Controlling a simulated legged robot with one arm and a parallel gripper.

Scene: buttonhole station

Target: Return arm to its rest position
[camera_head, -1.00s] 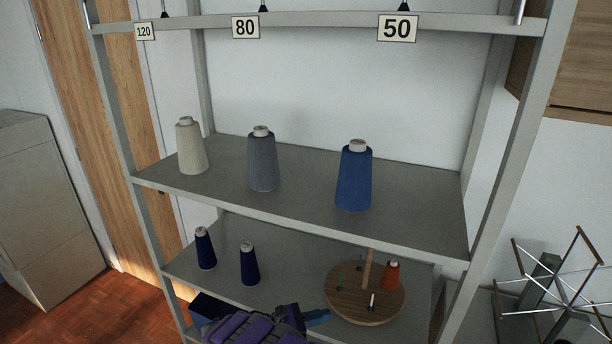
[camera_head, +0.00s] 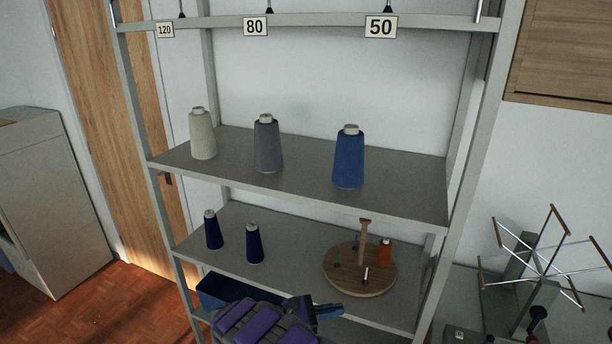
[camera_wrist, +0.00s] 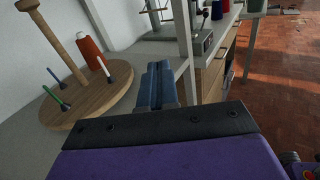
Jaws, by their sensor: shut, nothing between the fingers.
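My arm, purple and dark grey, shows at the bottom of the head view. My gripper (camera_head: 328,311) is at its end, pointing right, in front of the lower shelf and near the round wooden spool stand. In the wrist view my gripper (camera_wrist: 158,84) shows as two blue fingers side by side, shut with nothing between them. The wooden spool stand (camera_head: 345,275) carries a small orange cone (camera_head: 385,252) and several thin pegs. It also shows at the left of the wrist view (camera_wrist: 75,118), apart from the fingers.
The shelf rack holds cream (camera_head: 203,135), grey (camera_head: 268,146) and blue (camera_head: 349,160) cones on its upper shelf (camera_head: 300,190). Two dark blue cones (camera_head: 213,231) stand lower left. A dark blue bin (camera_head: 212,290) sits below. A metal-armed winder (camera_head: 540,262) stands at right.

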